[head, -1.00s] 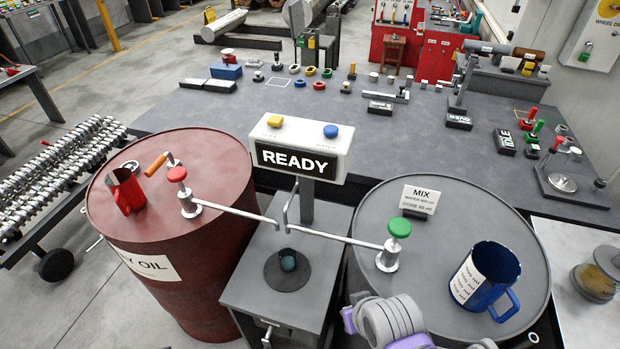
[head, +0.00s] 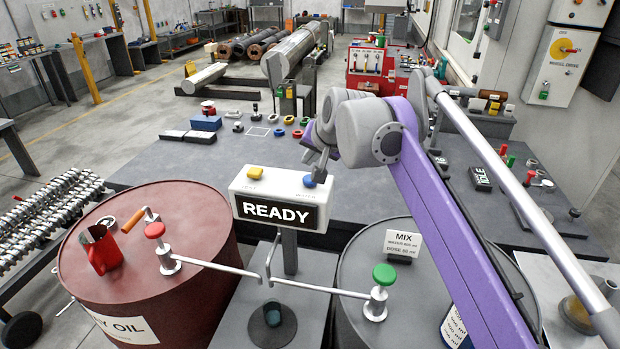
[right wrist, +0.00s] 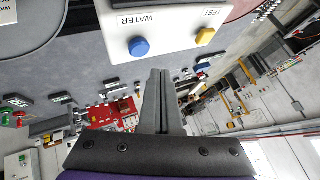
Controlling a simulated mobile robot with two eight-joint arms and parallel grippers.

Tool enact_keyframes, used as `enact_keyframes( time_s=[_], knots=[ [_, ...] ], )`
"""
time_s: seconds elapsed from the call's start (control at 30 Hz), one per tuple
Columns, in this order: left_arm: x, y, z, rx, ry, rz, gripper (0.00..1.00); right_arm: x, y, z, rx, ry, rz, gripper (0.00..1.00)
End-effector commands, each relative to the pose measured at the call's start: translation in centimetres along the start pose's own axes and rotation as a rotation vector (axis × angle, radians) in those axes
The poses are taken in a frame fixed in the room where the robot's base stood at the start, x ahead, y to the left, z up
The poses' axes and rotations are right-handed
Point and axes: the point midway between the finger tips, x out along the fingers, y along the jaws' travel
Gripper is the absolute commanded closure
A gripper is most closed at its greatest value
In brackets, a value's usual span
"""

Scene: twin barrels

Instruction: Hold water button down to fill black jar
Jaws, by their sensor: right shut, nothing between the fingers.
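The blue WATER button (head: 309,181) is on the right of the white control box (head: 252,201), whose screen reads READY. My right gripper (head: 318,170) is shut and empty, its tips just above and behind the button in the head view. In the right wrist view the blue button (right wrist: 139,46) shows clear, just beyond and left of the shut fingertips (right wrist: 160,72). I see no contact. The black jar (head: 272,314) stands on a dark round pad on the grey stand below the box, under the spouts. My left gripper is not in view.
A yellow TEST button (head: 255,173) is on the box's left. A red oil barrel (head: 150,250) stands left and a grey barrel (head: 350,270) right, each with a tap.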

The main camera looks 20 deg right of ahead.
Motion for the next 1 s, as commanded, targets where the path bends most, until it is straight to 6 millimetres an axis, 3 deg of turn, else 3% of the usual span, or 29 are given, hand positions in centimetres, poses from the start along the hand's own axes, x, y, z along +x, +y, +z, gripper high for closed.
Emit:
enact_keyframes(
  time_s=[0.1, 0.3, 0.77, 1.0],
  knots=[
    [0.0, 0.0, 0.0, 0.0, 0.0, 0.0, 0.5, 0.1, -1.0, -3.2, 0.066, 0.027, -0.013, 1.0],
    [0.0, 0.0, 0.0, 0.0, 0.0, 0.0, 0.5, 0.1, -1.6, -5.4, 0.122, 0.049, -0.027, 1.0],
    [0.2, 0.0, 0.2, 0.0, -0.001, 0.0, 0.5, 0.2, -1.6, -5.5, 0.126, 0.05, -0.028, 1.0],
    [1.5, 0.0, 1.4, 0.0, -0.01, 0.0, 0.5, 1.4, -0.9, -4.6, 0.126, 0.049, -0.027, 1.0]
  ],
)
